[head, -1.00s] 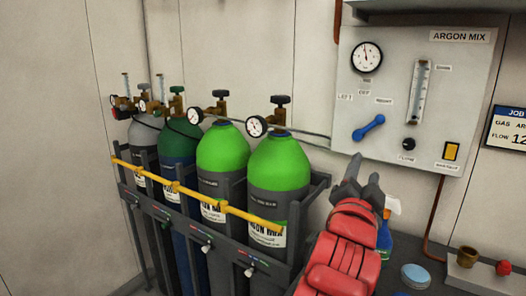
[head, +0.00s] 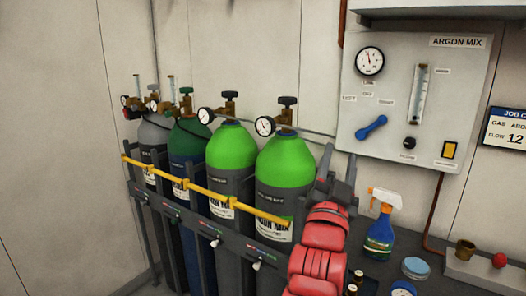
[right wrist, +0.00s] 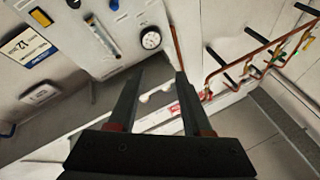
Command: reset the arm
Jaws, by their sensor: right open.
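My right gripper (head: 338,180) rises from the bottom of the head view on its red arm. It stands in front of the right end of the cylinder rack, below and left of the gas panel (head: 480,60). Its two dark fingers are apart, and nothing shows between them. In the right wrist view the open fingers (right wrist: 158,82) point toward the wall, with the panel (right wrist: 130,15) at the upper left. My left gripper is in neither view.
Green-topped cylinders (head: 286,163) stand behind a yellow bar (head: 205,190) at left. The panel has a blue lever (head: 371,127). A spray bottle (head: 379,230) and a blue-lidded tin (head: 415,267) stand right of my arm. Copper pipes (right wrist: 255,55) run along the wall.

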